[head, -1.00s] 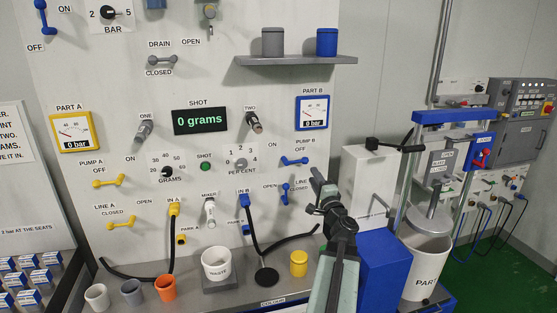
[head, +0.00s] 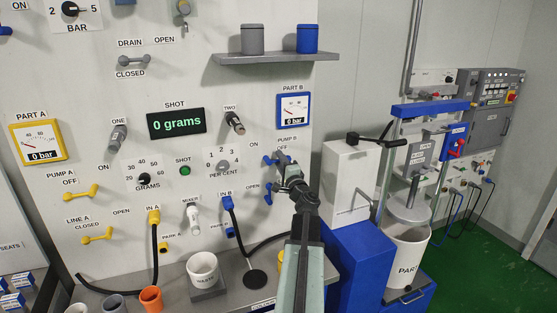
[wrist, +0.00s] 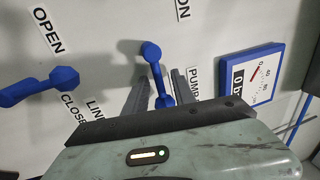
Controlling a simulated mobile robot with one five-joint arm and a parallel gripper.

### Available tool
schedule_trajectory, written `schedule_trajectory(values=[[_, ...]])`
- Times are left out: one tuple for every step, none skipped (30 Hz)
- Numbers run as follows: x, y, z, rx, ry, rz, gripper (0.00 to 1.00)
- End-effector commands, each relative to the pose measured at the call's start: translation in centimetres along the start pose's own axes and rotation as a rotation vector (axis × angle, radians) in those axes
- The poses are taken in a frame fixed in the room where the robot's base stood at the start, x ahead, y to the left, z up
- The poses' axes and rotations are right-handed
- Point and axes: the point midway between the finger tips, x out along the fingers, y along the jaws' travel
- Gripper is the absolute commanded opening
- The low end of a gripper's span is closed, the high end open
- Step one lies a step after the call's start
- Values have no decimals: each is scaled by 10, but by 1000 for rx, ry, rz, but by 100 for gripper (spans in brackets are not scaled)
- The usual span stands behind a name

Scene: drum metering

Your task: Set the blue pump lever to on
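The blue pump B lever (head: 268,160) is on the panel below the blue-framed part B gauge (head: 293,110), with labels ON and OFF above it. My gripper (head: 285,172) is at this lever and covers part of it in the head view. In the wrist view the lever (wrist: 154,70) stands between my two open fingers (wrist: 162,92), one on each side. A gap seems to show beside it; contact cannot be told. The ON label (wrist: 183,9) is at the top of that view, beyond the lever's far knob.
The blue line B lever (head: 267,194) is just below my gripper and also shows at left in the wrist view (wrist: 40,86). A grey shelf (head: 275,57) with two pots juts out above. A white box (head: 348,185) on a blue base stands close at right.

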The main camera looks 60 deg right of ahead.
Motion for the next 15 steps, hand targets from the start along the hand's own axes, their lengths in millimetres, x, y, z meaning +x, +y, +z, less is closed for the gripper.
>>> schedule_trajectory(values=[[3,0,0,0,0,0,31],[3,0,0,0,0,0,31],[3,0,0,0,0,0,31],[2,0,0,0,0,0,31],[2,0,1,0,0,0,31],[2,0,1,0,0,0,31],[2,0,1,0,0,0,29],[2,0,1,0,0,0,20],[2,0,1,0,0,0,9],[2,0,1,0,0,0,1],[2,0,1,0,0,0,0],[2,0,1,0,-1,0,0],[2,0,1,-1,-1,0,0],[2,0,1,-1,-1,0,0],[2,0,1,-1,-1,0,0]])
